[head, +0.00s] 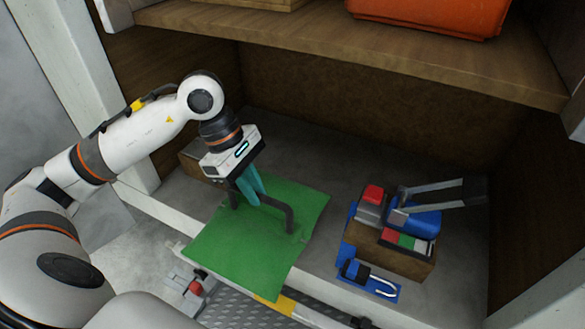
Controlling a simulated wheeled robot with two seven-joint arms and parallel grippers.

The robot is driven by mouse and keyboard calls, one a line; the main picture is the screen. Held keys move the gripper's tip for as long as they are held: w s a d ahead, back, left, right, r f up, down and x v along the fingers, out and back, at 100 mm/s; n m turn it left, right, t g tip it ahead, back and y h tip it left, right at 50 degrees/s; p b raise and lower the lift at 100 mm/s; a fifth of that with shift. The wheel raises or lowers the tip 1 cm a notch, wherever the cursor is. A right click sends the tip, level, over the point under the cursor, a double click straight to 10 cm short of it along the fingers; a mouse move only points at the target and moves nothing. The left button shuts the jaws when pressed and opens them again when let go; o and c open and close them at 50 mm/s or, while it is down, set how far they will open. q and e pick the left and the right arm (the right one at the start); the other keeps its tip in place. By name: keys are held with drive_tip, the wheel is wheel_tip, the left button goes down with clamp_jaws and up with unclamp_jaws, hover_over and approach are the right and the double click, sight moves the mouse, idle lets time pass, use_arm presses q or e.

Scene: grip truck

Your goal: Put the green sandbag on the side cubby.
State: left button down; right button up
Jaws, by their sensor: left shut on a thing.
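The green sandbag (235,255) is a flat green sheet-like bag with a dark handle. It lies at the front of the lower cubby floor, and its near part reaches past the front edge. My left gripper (248,192) points down at the handle on the far side of the bag and is shut on it. My right gripper is not in view. The side cubby (300,130) is a wooden compartment with a grey floor, under a wooden shelf.
A wooden block (400,259) with blue, red and grey hardware stands to the right of the bag. A blue padlock-like piece (370,279) lies at its front. An orange case (430,12) sits on the shelf (350,50) above. A white post (75,80) borders the left.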

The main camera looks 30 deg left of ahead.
use_arm(q)
drive_tip(key=w+f+p, duration=0.3)
drive_tip(key=w+p, duration=0.4)
drive_tip(key=w, duration=1)
drive_tip(key=shift+w+a, duration=0.35)
drive_tip(key=shift+a, duration=0.1)
drive_tip(key=c, duration=1.8)
unclamp_jaws()
drive_tip(key=shift+s+f, duration=0.15)
drive_tip(key=shift+f, duration=0.1)
drive_tip(key=shift+c, duration=0.2)
drive_tip(key=o, duration=0.4)
drive_tip(key=shift+s+r, duration=0.1)
drive_tip(key=shift+o, duration=0.2)
